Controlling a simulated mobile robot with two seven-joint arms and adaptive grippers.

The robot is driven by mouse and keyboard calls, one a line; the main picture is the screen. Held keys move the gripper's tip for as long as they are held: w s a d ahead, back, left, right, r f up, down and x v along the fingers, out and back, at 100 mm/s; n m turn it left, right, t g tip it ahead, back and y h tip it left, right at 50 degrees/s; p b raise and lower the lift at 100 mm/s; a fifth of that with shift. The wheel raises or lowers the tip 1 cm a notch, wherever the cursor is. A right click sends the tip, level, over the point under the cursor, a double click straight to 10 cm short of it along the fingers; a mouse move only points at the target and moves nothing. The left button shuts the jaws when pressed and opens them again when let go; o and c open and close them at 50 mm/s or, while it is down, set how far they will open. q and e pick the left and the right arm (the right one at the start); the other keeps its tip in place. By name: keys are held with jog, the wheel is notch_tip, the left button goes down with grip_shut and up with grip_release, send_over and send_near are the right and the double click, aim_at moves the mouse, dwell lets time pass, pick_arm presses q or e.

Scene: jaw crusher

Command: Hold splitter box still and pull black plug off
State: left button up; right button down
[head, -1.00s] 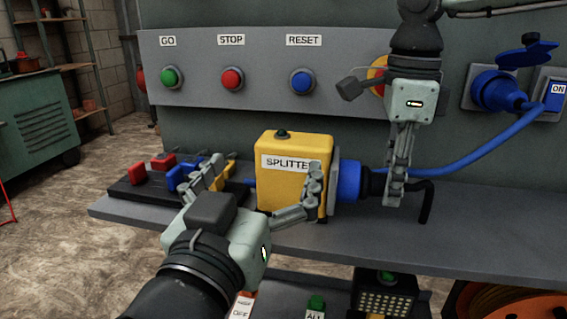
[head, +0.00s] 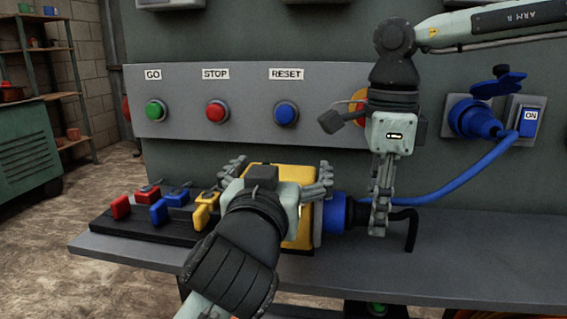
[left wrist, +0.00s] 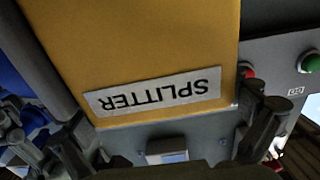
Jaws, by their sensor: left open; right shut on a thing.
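The yellow splitter box (head: 303,232) stands on the grey shelf, mostly hidden behind my left gripper in the head view. My left gripper (head: 282,173) is open, with one finger at each side of the box's upper part; I cannot tell if they touch it. In the left wrist view the box face (left wrist: 140,45) with its upside-down SPLITTER label lies between the fingers. The black plug (head: 358,213) sits at the blue socket (head: 334,213) on the box's right side. My right gripper (head: 379,216) points down and is shut on the plug.
Red, blue and yellow clips (head: 160,212) sit on a black strip left of the box. A panel with green, red and blue buttons (head: 286,113) is behind. A blue cable (head: 470,180) runs to a wall socket. The shelf (head: 480,250) is clear at right.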

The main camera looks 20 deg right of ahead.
pick_arm(q)
jog(key=shift+x, duration=0.85)
jog(key=shift+c, duration=0.2)
jog(key=c, duration=1.3)
pick_arm(e)
jog(key=shift+s+a, duration=0.1)
pick_arm(q)
jog(key=shift+a, duration=0.1)
pick_arm(e)
jog(key=shift+s+d, duration=0.2)
jog(key=shift+d, duration=0.2)
pick_arm(q)
jog(key=shift+f, duration=0.1)
pick_arm(e)
jog(key=shift+s+d, duration=0.3)
jog(key=shift+d, duration=0.3)
jog(key=shift+s+d, duration=0.3)
jog(key=shift+d, duration=0.25)
